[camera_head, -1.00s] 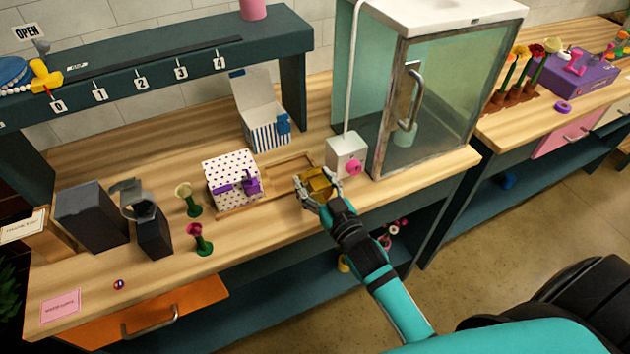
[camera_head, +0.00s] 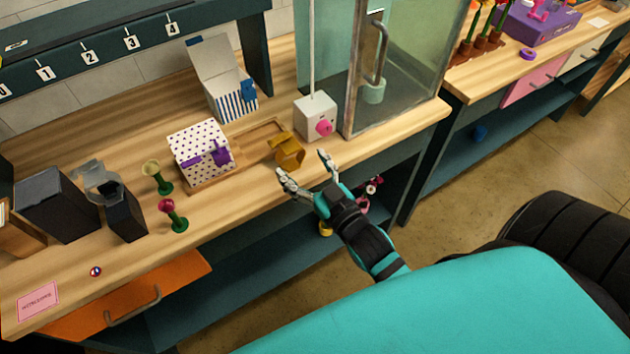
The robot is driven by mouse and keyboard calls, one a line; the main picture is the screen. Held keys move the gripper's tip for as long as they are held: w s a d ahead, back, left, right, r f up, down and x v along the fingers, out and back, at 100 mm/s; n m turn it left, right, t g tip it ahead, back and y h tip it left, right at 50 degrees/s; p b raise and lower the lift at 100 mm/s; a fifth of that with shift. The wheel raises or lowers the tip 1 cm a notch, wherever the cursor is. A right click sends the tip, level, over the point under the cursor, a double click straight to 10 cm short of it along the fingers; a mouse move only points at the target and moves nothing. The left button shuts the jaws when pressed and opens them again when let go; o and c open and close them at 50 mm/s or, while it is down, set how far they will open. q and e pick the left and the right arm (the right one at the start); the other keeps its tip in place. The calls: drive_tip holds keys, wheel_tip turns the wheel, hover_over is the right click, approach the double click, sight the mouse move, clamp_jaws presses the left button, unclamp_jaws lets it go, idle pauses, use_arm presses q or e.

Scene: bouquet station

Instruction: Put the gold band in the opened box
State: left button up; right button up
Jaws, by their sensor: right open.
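The gold band (camera_head: 287,151) stands on the bench at the right end of a shallow wooden tray (camera_head: 222,180), in front of a white block with a pink knob. The opened box (camera_head: 235,103) has blue and white stripes, a raised white lid and a blue bow on its side. It stands behind the tray, to the left of the gold band. My right gripper (camera_head: 302,164) is open and empty near the bench's front edge. Its fingers point toward the gold band, apart from it. My left gripper is not in view.
A white box with purple dots and a purple band (camera_head: 201,152) stands on the tray. The white block (camera_head: 316,117) and a glass cabinet (camera_head: 400,75) stand to the right. Two flower-like stands (camera_head: 173,216) and dark boxes (camera_head: 58,203) are at left.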

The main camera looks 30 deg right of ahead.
drive_tip(key=shift+s+d+b, duration=0.15)
drive_tip(key=shift+s+b, duration=0.15)
drive_tip(key=shift+s, duration=1.95)
